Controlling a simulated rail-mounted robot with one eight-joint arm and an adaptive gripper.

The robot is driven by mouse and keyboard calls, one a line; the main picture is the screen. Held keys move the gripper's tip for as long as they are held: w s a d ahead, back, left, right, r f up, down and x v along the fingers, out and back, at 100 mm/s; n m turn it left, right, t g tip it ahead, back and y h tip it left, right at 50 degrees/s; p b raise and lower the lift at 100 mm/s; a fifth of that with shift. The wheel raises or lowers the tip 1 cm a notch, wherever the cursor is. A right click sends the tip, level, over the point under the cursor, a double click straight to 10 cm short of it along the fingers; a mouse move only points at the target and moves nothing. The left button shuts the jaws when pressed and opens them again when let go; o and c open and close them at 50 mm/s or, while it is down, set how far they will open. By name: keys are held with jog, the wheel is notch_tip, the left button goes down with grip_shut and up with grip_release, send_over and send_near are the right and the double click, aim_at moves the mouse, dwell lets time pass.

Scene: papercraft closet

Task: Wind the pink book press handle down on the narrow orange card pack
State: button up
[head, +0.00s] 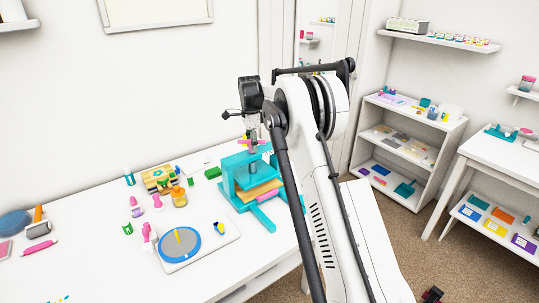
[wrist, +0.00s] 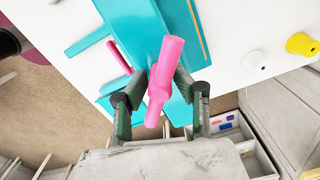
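The teal book press (head: 230,165) stands on the white table, with its pink handle (head: 247,142) on top. An orange card pack (head: 262,190) lies flat in the press, partly hidden by the frame. My gripper (head: 250,128) is directly above the press, pointing down at the handle. In the wrist view my gripper's fingers (wrist: 163,80) stand on either side of the pink handle (wrist: 174,50), whose bar runs up between them. Whether the fingers touch the handle is not clear. The press's teal top (wrist: 135,25) lies below it. The gap between platen and pack cannot be judged.
A white board with a blue disc (head: 180,245) lies left of the press. A thin pink rod (wrist: 119,57) shows beside the handle in the wrist view. White shelves (head: 410,150) stand at the right.

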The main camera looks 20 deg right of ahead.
jog(key=shift+r, duration=0.15)
jog(key=shift+r+p, duration=1.1)
jog(key=shift+r, duration=1.8)
jog(key=o, duration=0.4)
jog(key=shift+r+p, duration=1.3)
jog(key=shift+r, duration=1.7)
jog(key=shift+c, duration=0.3)
